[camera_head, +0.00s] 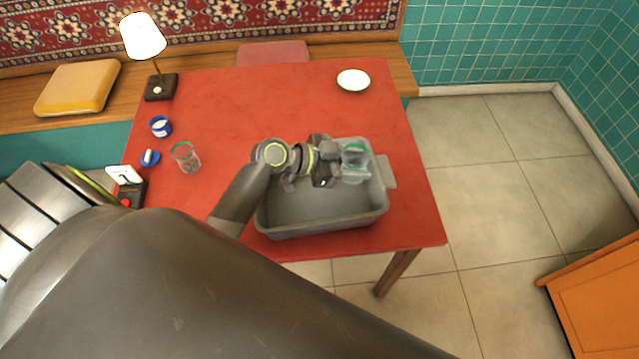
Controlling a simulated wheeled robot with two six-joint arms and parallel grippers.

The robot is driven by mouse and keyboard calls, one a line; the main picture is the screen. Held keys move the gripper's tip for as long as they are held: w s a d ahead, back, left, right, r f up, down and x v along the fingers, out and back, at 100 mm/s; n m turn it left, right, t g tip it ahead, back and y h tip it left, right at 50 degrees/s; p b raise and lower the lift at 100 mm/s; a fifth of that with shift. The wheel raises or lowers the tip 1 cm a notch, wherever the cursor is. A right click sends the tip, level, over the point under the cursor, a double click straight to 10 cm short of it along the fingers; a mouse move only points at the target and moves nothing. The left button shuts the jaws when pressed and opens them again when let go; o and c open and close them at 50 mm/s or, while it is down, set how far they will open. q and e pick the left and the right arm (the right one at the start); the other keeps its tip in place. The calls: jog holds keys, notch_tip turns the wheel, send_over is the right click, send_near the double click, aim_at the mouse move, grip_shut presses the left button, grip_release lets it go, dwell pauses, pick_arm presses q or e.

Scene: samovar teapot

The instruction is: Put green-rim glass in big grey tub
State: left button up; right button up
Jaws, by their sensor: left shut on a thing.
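A clear glass with a green rim (355,153) is at my left gripper (343,170), which is shut on it. The glass shows at the upper right part of the big grey tub (290,232), over its inside; I cannot tell how high above the tub floor it is. The visible part of the tub floor looks empty. A second green-rim glass (187,160) stands on the red table, left of the tub. My left arm hides part of the tub's left side. My right gripper is not in view.
The red table (290,100) holds a lamp (145,45), a white plate with a green rim (353,80), a blue-and-white item (161,127), a small blue item (149,157) and a dark device with a white card (128,185). The table's back middle is clear.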

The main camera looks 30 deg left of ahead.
pick_arm(q)
jog(key=shift+w+d+f, duration=0.15)
jog(key=shift+d+f, duration=0.65)
jog(key=shift+d, duration=0.2)
send_over(372, 194)
jog(key=s+a, duration=0.3)
jog(key=shift+g, duration=0.3)
jog(key=f, duration=0.5)
jog(key=shift+w+p, duration=0.25)
jog(key=shift+p, duration=0.1)
jog(key=shift+f, duration=2.55)
jog(key=shift+f+b, duration=0.2)
jog(key=shift+b, duration=0.1)
jog(key=o, duration=1)
jog(key=shift+o, duration=0.2)
jog(key=shift+r, duration=0.1)
